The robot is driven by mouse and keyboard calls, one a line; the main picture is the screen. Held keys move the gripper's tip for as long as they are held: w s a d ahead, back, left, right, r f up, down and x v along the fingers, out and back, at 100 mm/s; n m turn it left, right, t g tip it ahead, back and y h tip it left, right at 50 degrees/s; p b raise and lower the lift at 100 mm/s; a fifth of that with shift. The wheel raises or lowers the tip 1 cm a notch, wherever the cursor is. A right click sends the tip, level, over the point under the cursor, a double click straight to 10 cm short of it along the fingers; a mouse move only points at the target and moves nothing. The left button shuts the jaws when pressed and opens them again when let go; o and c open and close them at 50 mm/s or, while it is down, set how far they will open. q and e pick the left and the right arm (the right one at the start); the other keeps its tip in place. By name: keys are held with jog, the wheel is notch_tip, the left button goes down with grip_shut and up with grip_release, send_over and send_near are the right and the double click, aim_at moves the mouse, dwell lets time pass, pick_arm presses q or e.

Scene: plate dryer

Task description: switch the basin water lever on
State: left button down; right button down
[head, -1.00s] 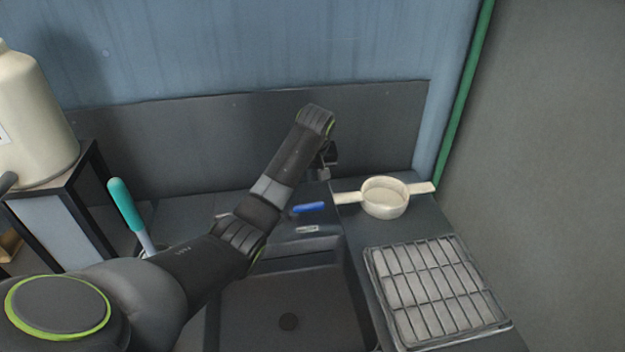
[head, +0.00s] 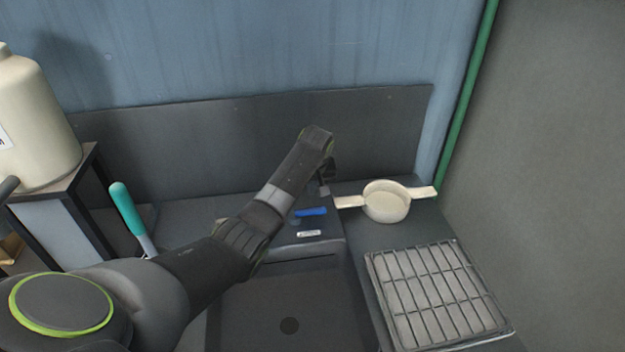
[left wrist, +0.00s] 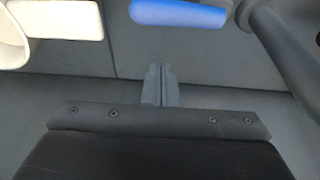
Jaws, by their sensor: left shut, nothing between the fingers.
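The basin water lever is a blue handle (head: 311,212) behind the dark basin (head: 250,310) in the head view. It also shows as a blue bar at the top of the left wrist view (left wrist: 180,12). My left gripper (head: 324,188) is just behind and slightly right of the lever in the head view, partly hidden by my arm. In the left wrist view its two fingertips (left wrist: 160,72) are together and empty, with a visible gap between them and the blue handle. My right gripper is not in view.
A white two-handled pan (head: 386,203) stands right of the lever; one handle shows in the left wrist view. A dark pipe (left wrist: 280,45) stands right of the lever there. A wire rack (head: 435,290) lies at right, and a teal-handled tool (head: 128,207) stands at left.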

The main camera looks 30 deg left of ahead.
aim_at(307, 214)
pick_arm(q)
jog(key=x, duration=0.4)
jog(key=shift+s+d+r+p, duration=0.2)
jog(key=shift+s+d+p, duration=0.2)
jog(key=shift+s+p, duration=0.15)
jog(key=shift+s+d+r+p, duration=0.2)
jog(key=shift+s+d+p, duration=0.2)
jog(key=shift+s+p, duration=0.1)
jog(key=shift+s+d+r, duration=0.1)
jog(key=shift+s+d, duration=0.25)
jog(key=shift+s, duration=0.1)
jog(key=shift+s+p, duration=0.1)
jog(key=shift+p, duration=0.2)
jog(key=shift+d, duration=0.1)
